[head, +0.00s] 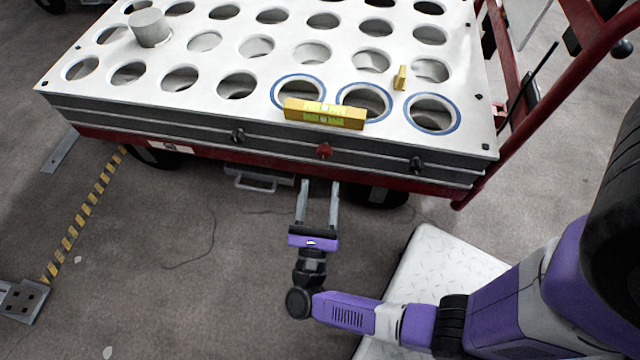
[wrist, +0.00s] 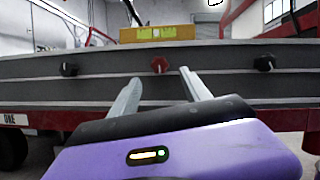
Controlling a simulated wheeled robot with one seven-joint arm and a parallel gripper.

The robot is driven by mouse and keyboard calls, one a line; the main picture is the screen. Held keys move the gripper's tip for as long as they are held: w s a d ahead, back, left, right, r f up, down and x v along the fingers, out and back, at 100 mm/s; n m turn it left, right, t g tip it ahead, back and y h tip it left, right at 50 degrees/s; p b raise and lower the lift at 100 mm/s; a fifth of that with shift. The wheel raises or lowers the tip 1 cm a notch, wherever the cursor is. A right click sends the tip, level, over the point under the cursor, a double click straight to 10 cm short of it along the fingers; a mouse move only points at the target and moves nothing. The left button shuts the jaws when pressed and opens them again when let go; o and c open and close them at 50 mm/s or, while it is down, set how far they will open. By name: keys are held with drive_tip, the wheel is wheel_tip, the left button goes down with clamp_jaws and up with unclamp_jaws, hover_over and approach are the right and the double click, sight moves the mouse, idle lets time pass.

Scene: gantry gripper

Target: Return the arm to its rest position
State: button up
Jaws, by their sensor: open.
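My gripper (head: 318,188) is at the end of my purple arm, in front of the cart's near side in the head view. Its two grey fingers are apart with nothing between them. In the wrist view the open fingers (wrist: 160,78) point at the cart's grey side, below a red knob (wrist: 160,65). I cannot tell the exact gap between fingertips and cart.
A cart (head: 225,112) with a white top full of round holes stands ahead. A yellow level (head: 324,113) lies at its front edge; a small yellow piece (head: 400,78) and a grey cylinder (head: 149,27) are on top.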

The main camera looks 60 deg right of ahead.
idle(0.5)
drive_tip(key=w+a+r+n+t+y, duration=0.3)
drive_tip(key=w+n+t, duration=0.3)
drive_tip(key=n, duration=0.4)
drive_tip(key=s+a+r+n+t+y, duration=0.2)
drive_tip(key=a+r+n+t+y, duration=0.5)
drive_tip(key=n, duration=1.1)
drive_tip(key=s+a+r+n+g+y+p, duration=0.15)
drive_tip(key=s+r+n+g+y, duration=0.3)
drive_tip(key=s+n, duration=0.55)
drive_tip(key=s+r+n+g+y+p, duration=0.3)
drive_tip(key=s+r+n+y, duration=0.25)
drive_tip(key=s+n, duration=0.4)
wheel_tip(320, 180, up, 37)
drive_tip(key=p, duration=3.7)
drive_tip(key=shift+a+m, duration=0.15)
drive_tip(key=shift+m, duration=0.2)
drive_tip(key=shift+w+r, duration=0.1)
